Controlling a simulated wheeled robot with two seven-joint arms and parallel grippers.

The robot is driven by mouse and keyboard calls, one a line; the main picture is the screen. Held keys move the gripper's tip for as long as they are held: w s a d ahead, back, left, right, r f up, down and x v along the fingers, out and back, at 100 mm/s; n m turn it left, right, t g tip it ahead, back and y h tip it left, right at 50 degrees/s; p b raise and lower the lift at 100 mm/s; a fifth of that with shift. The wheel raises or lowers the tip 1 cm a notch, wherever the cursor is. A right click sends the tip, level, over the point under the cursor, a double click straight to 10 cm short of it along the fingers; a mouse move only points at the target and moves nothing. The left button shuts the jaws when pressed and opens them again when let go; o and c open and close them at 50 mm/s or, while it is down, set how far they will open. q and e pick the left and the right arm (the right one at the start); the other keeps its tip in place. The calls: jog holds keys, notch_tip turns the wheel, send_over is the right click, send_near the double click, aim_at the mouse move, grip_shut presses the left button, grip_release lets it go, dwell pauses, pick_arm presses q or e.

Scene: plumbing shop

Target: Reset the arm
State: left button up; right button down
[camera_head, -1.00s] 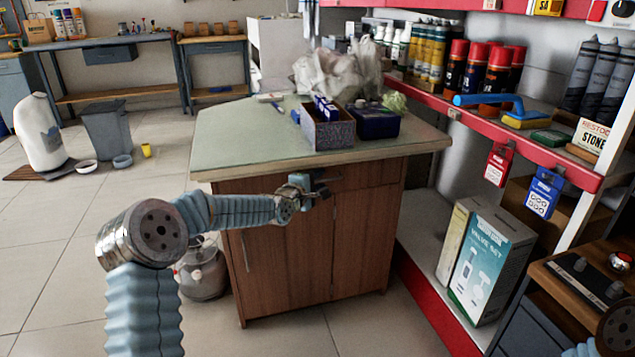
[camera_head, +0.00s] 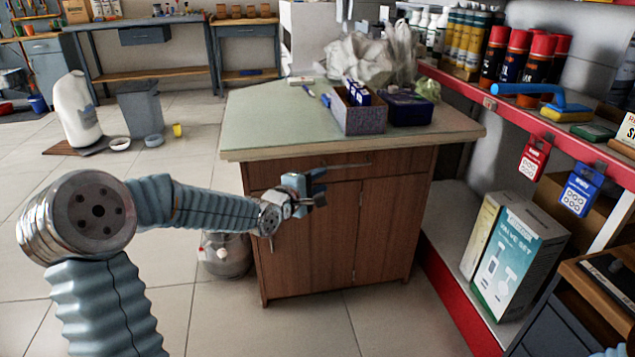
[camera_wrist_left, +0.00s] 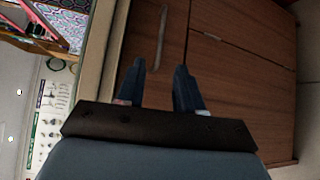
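My left arm comes in from the left in the head view, bent at a large metal joint. My left gripper (camera_head: 318,188) is in front of the upper part of the wooden cabinet (camera_head: 322,235), below its countertop edge. In the left wrist view its two dark fingers (camera_wrist_left: 160,84) are apart with nothing between them, and the cabinet doors (camera_wrist_left: 225,85) lie beyond. I cannot tell from these frames whether the fingers touch the cabinet. My right gripper is not in view.
The pale green countertop (camera_head: 275,122) carries an open box (camera_head: 362,117), a dark blue box (camera_head: 405,108) and a plastic bag. A red-edged shelf (camera_head: 560,135) with cans and tags stands at right. A valve set box (camera_head: 517,262) sits on its lower shelf.

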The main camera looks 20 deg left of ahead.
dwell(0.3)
pick_arm(q)
jog(key=s+d+f+m+g+p, duration=0.1)
jog(key=s+d+f+m+g, duration=0.2)
jog(key=f, duration=0.5)
jog(key=s+d+f+m+g+h+p, duration=0.1)
jog(key=s+d+f+g, duration=0.1)
jog(key=s+d+f, duration=0.35)
jog(key=s+d+f+m+g+p, duration=0.1)
jog(key=d+f+m+g, duration=0.15)
jog(key=f, duration=0.65)
jog(key=s+d+f+m+g, duration=0.2)
jog(key=s+f+m, duration=0.1)
jog(key=s, duration=0.4)
jog(key=s+d+f+m+g+p, duration=0.1)
jog(key=s+d+f+m+g, duration=0.1)
jog(key=s+f, duration=0.4)
jog(key=s+d+f+m+g+p, duration=0.1)
jog(key=s+d+f+m+g, duration=0.1)
jog(key=s, duration=0.8)
notch_tip(320, 180, down, 3)
jog(key=shift+s+r+m+g, duration=0.15)
jog(key=shift+s+m+g, duration=0.05)
jog(key=shift+m+g, duration=0.75)
jog(key=shift+w, duration=0.1)
